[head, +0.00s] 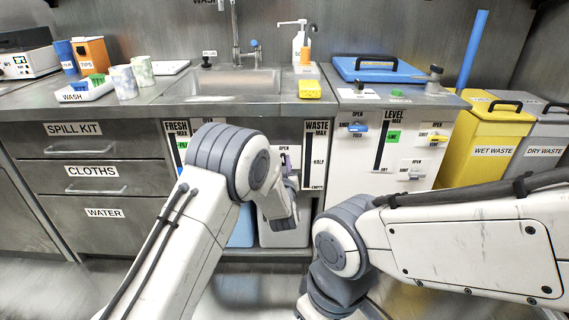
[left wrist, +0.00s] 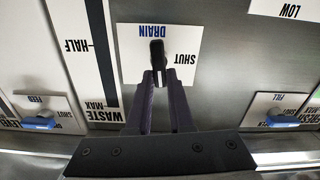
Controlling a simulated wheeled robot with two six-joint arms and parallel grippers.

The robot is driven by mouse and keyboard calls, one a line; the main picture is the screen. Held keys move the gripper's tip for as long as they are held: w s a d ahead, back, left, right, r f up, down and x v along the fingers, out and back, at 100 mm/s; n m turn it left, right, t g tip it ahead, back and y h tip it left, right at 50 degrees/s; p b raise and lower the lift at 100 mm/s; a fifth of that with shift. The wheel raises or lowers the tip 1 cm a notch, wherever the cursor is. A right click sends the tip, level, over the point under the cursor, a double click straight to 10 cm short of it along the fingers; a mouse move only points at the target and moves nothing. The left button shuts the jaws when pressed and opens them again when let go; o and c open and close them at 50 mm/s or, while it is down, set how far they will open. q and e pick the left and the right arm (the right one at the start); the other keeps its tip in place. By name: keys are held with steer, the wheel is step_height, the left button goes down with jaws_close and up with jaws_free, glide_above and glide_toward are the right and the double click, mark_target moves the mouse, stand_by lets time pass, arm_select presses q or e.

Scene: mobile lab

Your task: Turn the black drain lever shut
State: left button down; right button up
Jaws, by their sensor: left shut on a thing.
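The black drain lever (left wrist: 157,50) stands in front of a white plate (left wrist: 131,60) marked DRAIN and SHUT, which appears upside down in the left wrist view. My left gripper (left wrist: 158,77) is shut on the lever, its two dark purple fingers on either side of it. The lever lies along the picture's up-down line, with the word SHUT beside it on the right; its lower part is hidden between the fingers. In the head view my left gripper (head: 291,168) is mostly hidden behind my own arm at the cabinet under the sink. My right gripper is out of view.
The WASTE gauge (head: 317,155) is just right of my left wrist. Blue levers (left wrist: 40,123) and (left wrist: 283,121) flank the drain plate. A white cabinet panel (head: 390,155) with more levers stands right, then yellow (head: 490,140) and grey bins (head: 540,145).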

arm_select(q)
steer(key=n, duration=0.1)
steer(key=n+b, duration=0.1)
steer(key=n, duration=0.1)
steer(key=n+b, duration=0.1)
steer(key=shift+a+f+n, duration=0.2)
steer(key=shift+a+n, duration=0.05)
steer(key=shift+n, duration=0.05)
steer(key=shift+a+f+n+b, duration=0.15)
steer(key=shift+f+n+b, duration=0.05)
steer(key=shift+n+b, duration=1.6)
steer(key=shift+a+f+n+b, duration=0.1)
steer(key=shift+f+n+b, duration=0.1)
steer(key=shift+n+b, duration=1.55)
steer(key=shift+a+f+n+b, duration=0.2)
steer(key=shift+n+b, duration=0.85)
steer(key=shift+n, duration=1.4)
steer(key=c, duration=0.8)
jaws_free()
steer(key=shift+s+r, duration=0.1)
